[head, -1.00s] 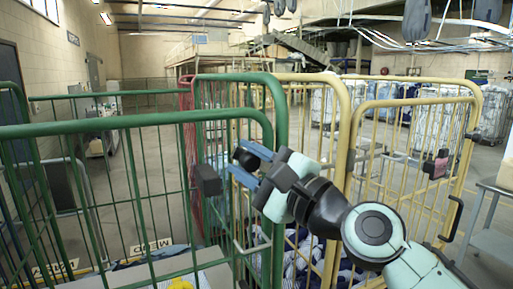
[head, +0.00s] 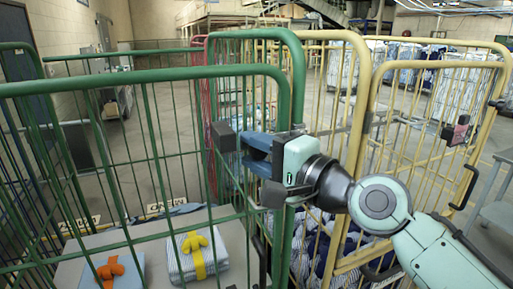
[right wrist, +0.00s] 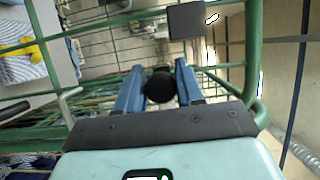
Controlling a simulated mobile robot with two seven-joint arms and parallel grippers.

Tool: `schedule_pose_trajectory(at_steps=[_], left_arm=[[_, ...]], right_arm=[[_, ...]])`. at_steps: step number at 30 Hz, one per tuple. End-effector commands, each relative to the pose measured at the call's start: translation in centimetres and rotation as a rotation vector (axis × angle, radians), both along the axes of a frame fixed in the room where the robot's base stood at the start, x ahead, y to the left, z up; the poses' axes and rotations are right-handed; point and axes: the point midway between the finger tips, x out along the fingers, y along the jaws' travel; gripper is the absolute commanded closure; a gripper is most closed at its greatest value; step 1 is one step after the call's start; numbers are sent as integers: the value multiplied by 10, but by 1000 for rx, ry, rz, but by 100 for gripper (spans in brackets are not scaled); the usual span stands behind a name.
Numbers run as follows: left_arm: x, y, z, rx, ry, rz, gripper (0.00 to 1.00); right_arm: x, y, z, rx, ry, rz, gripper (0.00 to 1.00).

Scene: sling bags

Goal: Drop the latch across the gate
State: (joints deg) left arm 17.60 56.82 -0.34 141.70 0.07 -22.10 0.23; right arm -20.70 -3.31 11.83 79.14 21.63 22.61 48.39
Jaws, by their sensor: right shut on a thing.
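The green cage trolley's gate (head: 140,74) stands upright at the left in the head view, with a dark block (head: 222,137) on its right side post. The dark block also shows at the top of the right wrist view (right wrist: 187,20). The latch's round black knob (right wrist: 160,87) sits between the blue fingers of my right gripper (right wrist: 158,80), which is shut on it. In the head view my right gripper (head: 243,150) lies beside the dark block and hides the knob. The latch's bar is mostly hidden. My left gripper is not in view.
Folded cloths with an orange tie (head: 112,272) and a yellow tie (head: 197,258) lie inside the green cage. A yellow cage (head: 372,100) holding blue and white laundry stands close on the right. A grey table (head: 495,215) is at the far right.

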Motion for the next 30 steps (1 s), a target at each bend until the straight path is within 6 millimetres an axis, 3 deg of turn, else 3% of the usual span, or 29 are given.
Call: schedule_pose_trajectory(at_steps=[10,11,12,13,23,30], left_arm=[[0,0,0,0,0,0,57],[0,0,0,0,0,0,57],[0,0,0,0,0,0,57],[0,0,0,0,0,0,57],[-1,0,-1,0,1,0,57],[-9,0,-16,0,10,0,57]], right_arm=[[1,0,-2,-8,1,-2,100],[1,0,-2,-8,1,-1,60],[1,-1,-2,-8,1,-2,47],[1,0,-2,-8,1,-1,42],[-1,-2,-2,-4,0,-1,42],[-28,-26,-3,-4,0,-4,42]])
